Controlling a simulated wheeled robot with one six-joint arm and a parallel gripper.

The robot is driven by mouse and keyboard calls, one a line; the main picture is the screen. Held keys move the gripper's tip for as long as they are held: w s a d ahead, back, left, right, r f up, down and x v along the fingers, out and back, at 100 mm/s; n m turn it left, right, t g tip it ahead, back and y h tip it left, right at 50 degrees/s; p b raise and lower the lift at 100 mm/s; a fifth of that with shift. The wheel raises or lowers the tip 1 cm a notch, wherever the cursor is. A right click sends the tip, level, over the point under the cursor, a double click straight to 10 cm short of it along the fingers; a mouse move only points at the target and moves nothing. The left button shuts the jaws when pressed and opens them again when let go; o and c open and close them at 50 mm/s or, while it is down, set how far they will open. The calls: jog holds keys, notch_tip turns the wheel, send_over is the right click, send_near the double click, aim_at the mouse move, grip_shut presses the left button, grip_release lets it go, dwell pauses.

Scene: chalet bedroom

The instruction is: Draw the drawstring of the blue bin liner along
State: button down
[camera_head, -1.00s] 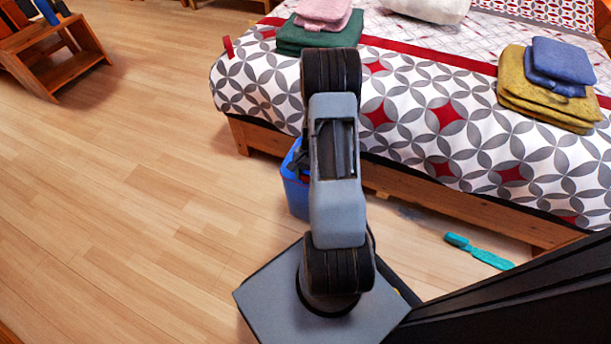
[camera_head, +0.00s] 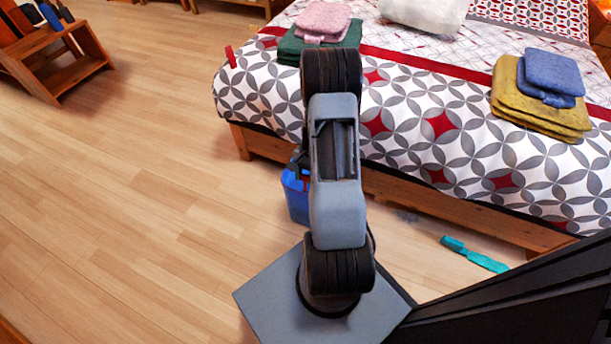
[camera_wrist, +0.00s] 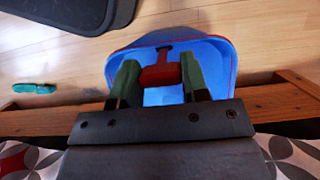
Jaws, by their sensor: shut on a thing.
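The blue bin liner (camera_wrist: 208,60) lines an open bin below my gripper in the wrist view, with a thin red line along its rim. My gripper (camera_wrist: 159,72) is shut on a red piece of the drawstring (camera_wrist: 160,78), which shows between the two greenish fingers above the bin's opening. A dark spot shows inside the opening just beyond it. In the head view the blue bin (camera_head: 297,200) stands on the floor beside the bed, partly hidden behind my arm. The gripper's jaws are mostly hidden there.
The bed (camera_head: 440,207) with its wooden frame stands close behind the bin. A teal brush (camera_head: 474,255) lies on the floor to the right. Folded mustard towels (camera_head: 535,112) lie on the bed. A wooden rack (camera_head: 85,55) stands far left. The floor at left is clear.

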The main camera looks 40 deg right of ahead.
jog(key=c, duration=0.6)
grip_release()
jog(key=p+v, duration=0.4)
jog(key=v, duration=0.9)
jog(key=shift+r+p, duration=0.35)
jog(key=shift+r, duration=0.05)
jog(key=shift+d, duration=0.15)
jog(key=s+a+r+n+t+h+p, duration=0.1)
jog(key=a+r+p, duration=0.6)
jog(key=r, duration=0.8)
jog(key=s+a+r+n+t+h+p, duration=0.1)
jog(key=s+a+r+n+t+p, duration=0.2)
jog(key=r+p, duration=0.8)
jog(key=s+a+r+n+t+h+p, duration=0.1)
jog(key=s+a+r+n+p, duration=0.4)
jog(key=r, duration=1.5)
jog(key=a+n+h+p, duration=0.1)
jog(key=a+n+p, duration=0.2)
jog(key=a, duration=0.4)
jog(key=shift+a+r+t+p, duration=0.15)
jog(key=shift+a+t+p, duration=0.05)
jog(key=shift+t+p, duration=0.25)
jog(key=shift+s+a+r+n, duration=0.1)
jog(key=shift+a+r+n, duration=0.05)
jog(key=shift+n, duration=0.15)
